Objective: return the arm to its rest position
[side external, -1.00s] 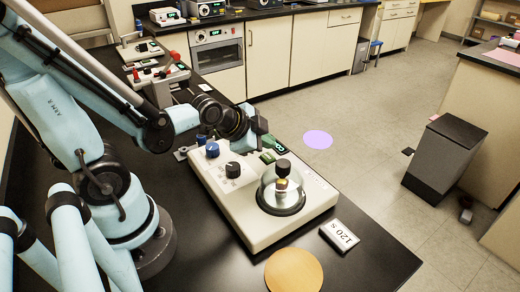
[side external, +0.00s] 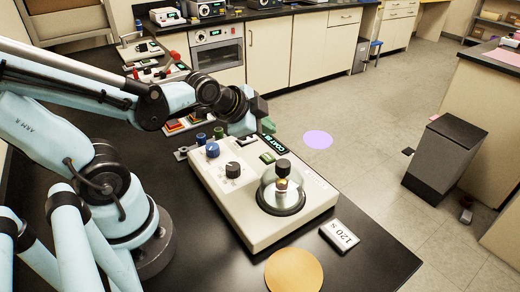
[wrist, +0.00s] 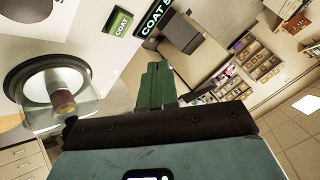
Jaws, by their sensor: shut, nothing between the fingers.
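My arm reaches in from the left in the side external view. My gripper (side external: 267,126) is raised above the far edge of the cream instrument (side external: 220,187), apart from it. Its green fingers (wrist: 157,85) are together in the wrist view, with nothing between them. The instrument has a blue knob (side external: 212,150), a black knob (side external: 233,169), a green "COAT" display (side external: 275,146) and a clear dome (side external: 267,190) with a dark knob on top. The dome also shows at the left of the wrist view (wrist: 85,103).
A "120 s" timer block (side external: 339,236) and an orange disc (side external: 294,271) are on the black bench near the instrument. A lilac disc (side external: 318,139) and a grey bin (side external: 447,160) are on the open floor at right.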

